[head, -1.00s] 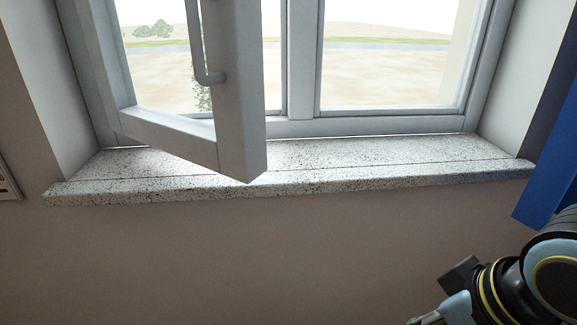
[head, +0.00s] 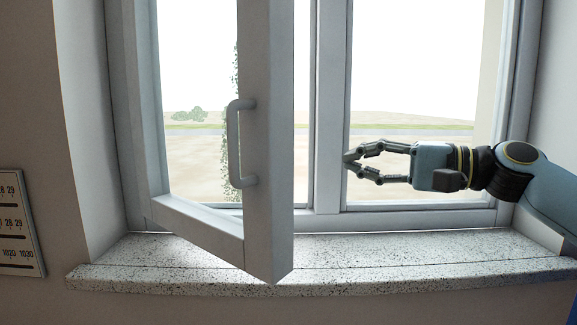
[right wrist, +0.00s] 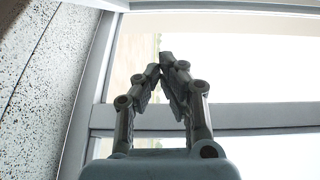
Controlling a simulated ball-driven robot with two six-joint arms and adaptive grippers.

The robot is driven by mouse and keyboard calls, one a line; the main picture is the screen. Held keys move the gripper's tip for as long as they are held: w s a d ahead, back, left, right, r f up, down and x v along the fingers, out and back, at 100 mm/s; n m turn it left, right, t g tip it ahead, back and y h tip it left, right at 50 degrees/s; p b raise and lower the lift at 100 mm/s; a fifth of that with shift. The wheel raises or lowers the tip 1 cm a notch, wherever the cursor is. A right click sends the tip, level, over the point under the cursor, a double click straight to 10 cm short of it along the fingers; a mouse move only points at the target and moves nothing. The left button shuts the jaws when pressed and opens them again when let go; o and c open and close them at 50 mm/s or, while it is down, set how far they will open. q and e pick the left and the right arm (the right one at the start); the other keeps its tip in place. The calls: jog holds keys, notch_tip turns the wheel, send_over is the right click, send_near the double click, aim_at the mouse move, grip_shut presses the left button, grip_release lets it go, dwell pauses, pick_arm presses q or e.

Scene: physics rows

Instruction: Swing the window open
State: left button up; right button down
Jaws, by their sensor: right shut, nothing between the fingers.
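The window's left sash (head: 267,130) is swung inward on its left side, its free edge standing out over the sill. A grey bar handle (head: 234,143) is on that sash. My right gripper (head: 349,162) is shut and empty, in front of the right pane, to the right of the open sash and apart from it. In the right wrist view its fingertips (right wrist: 165,62) meet, with window frame bars and glass behind them. My left gripper is not in view.
The speckled stone sill (head: 400,258) runs below the window and is clear. The right window pane (head: 425,110) is closed. A wall panel with numbers (head: 14,225) hangs at the left. The wall reveals bound both sides.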

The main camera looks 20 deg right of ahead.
jog(key=w+a+p, duration=0.4)
jog(key=a, duration=0.6)
jog(key=shift+w+a+r+p, duration=0.15)
jog(key=shift+a+r+p, duration=0.1)
jog(key=shift+a+p, duration=0.1)
